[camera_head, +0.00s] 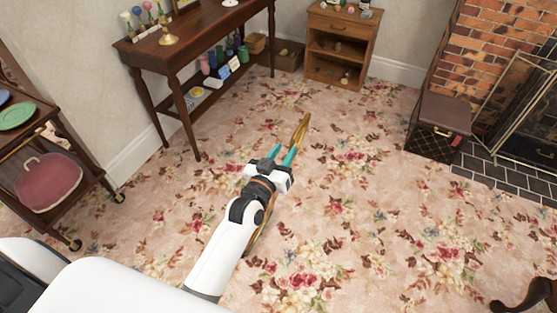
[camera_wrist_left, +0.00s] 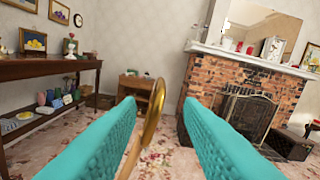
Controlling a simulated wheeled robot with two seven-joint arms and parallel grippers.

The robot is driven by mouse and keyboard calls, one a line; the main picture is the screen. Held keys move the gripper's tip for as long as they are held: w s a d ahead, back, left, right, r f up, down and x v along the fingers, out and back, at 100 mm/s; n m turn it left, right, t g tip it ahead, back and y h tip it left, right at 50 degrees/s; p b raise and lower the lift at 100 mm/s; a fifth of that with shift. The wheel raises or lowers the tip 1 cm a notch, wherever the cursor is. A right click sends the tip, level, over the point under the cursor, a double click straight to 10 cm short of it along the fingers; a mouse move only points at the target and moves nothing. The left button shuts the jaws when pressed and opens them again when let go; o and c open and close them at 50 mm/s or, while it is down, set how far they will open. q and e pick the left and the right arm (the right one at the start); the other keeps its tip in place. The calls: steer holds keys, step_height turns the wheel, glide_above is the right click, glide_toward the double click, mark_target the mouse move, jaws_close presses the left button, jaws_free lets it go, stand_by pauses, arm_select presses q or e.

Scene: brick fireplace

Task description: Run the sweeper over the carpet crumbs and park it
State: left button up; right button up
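My left gripper (camera_head: 283,155) reaches over the carpet (camera_head: 350,210) with its two teal fingers apart. A thin gold-brown loop (camera_head: 300,131), which looks like the top of a long handle, shows just beyond the fingertips. In the left wrist view, the gold loop (camera_wrist_left: 152,108) stands between the fingers, close to the left one. I cannot tell whether it touches that finger. A brown strip shows beside my forearm, perhaps the same handle; my arm hides the rest. No sweeper head shows. Crumbs cannot be told from the carpet's floral pattern. My right gripper is out of view.
A dark side table (camera_head: 190,38) with a lower shelf stands along the back wall. A trolley (camera_head: 45,140) holding plates and a red bag stands at left. A small wooden cabinet (camera_head: 340,45), brown box (camera_head: 438,125) and brick fireplace (camera_head: 500,40) lie beyond. The middle carpet is open.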

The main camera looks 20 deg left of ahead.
mark_target(299, 128)
arm_select(q)
steer(key=shift+s+a, duration=0.1)
steer(key=shift+s, duration=1.3)
steer(key=w+m+b, duration=0.1)
steer(key=w+m, duration=0.2)
steer(key=w, duration=0.1)
steer(key=w+m, duration=0.3)
steer(key=w, duration=0.2)
steer(key=w+d+m+b, duration=0.1)
steer(key=w+m, duration=0.2)
steer(key=w, duration=0.1)
steer(key=shift+w+b, duration=0.2)
steer(key=shift+b, duration=0.1)
jaws_close()
